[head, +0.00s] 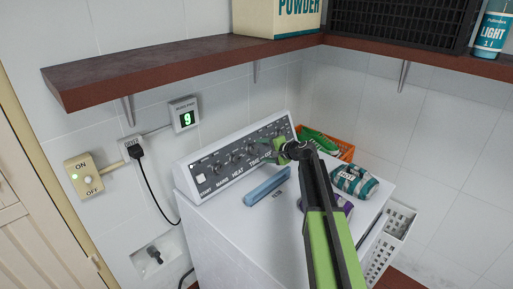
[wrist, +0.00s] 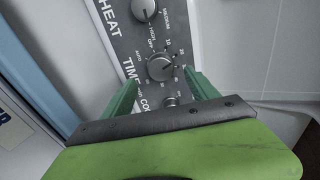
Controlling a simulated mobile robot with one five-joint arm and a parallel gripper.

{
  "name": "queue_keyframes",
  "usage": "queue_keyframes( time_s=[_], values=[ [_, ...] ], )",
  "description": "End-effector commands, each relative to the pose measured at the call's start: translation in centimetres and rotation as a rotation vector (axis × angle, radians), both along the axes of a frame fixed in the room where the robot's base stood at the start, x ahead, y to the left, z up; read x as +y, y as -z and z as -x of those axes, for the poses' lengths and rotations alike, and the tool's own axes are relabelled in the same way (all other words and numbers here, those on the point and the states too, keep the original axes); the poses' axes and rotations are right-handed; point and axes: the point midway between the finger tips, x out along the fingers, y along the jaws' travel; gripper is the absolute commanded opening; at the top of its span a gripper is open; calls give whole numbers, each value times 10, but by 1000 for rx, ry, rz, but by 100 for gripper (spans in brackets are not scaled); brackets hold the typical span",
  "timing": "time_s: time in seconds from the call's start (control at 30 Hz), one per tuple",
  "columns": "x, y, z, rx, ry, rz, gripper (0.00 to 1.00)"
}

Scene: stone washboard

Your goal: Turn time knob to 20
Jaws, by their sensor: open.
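The time knob (wrist: 160,67) is a round grey knob on the dark control panel, beside the word TIME in the wrist view. Small dial marks, OFF, 10 and 20 among them, ring it. Which mark it points at is too small to tell. My gripper (wrist: 161,88) is open, its two green fingers apart on the near left and near right of the knob. I cannot tell whether they touch it. In the head view my gripper (head: 279,151) is at the panel (head: 228,163) near the TIME label and partly hides the knobs there.
The heat knob (wrist: 145,9) is above the time knob in the wrist view, and another knob (wrist: 170,101) is just below. A blue bar (head: 267,186) lies on the white machine top (head: 225,215).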

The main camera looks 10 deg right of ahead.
Motion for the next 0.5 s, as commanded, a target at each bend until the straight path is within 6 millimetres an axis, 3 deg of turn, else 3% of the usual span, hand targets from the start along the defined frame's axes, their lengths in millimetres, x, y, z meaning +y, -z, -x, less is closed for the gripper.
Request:
queue_keyframes(
  time_s=[0.03,0.2,0.5],
  values=[
    [-8,-14,16,1,3,-1,68],
    [-31,-33,51,1,2,0,68],
    [-53,-48,85,1,0,1,68]
  ],
)
